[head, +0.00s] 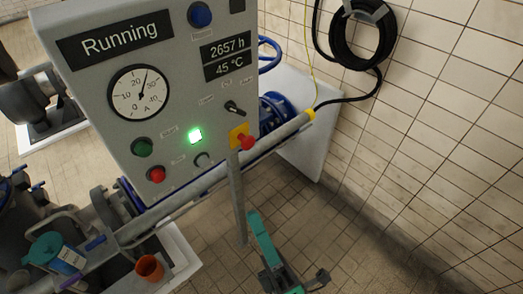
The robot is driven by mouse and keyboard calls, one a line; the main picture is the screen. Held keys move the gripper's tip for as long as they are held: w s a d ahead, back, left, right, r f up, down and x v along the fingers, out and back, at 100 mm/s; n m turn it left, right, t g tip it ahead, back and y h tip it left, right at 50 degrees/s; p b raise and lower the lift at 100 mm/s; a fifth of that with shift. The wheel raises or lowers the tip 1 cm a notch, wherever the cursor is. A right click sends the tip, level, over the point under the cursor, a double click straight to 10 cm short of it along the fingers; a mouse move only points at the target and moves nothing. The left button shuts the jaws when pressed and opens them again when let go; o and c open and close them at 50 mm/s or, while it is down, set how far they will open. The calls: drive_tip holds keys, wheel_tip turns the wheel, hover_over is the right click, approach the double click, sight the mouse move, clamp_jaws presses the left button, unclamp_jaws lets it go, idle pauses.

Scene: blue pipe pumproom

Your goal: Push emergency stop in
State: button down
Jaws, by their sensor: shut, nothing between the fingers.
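The emergency stop (243,140) is a red mushroom button on a yellow plate at the lower right of the grey control panel (185,85). Its red head stands out from the plate. My teal gripper (254,218) reaches up from the bottom middle of the head view. It is shut and empty, below the stop in the picture and clearly apart from it. The panel display (115,40) reads Running, and a green lamp (195,136) is lit.
A green button (142,147), a red button (156,174) and a black switch (234,107) are on the panel. A grey post (238,195) stands below it. Pipes run behind. A tiled wall with a coiled black hose (335,40) is at right. Floor shows at lower right.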

sight(251, 145)
drive_tip(key=w+d+n+g, duration=1)
drive_tip(key=d+n+g, duration=0.1)
drive_tip(key=n, duration=0.7)
drive_tip(key=shift+d+r+n+h, duration=0.3)
drive_tip(key=shift+d+r+n, duration=0.1)
drive_tip(key=shift+d, duration=0.2)
drive_tip(key=x, duration=1.4)
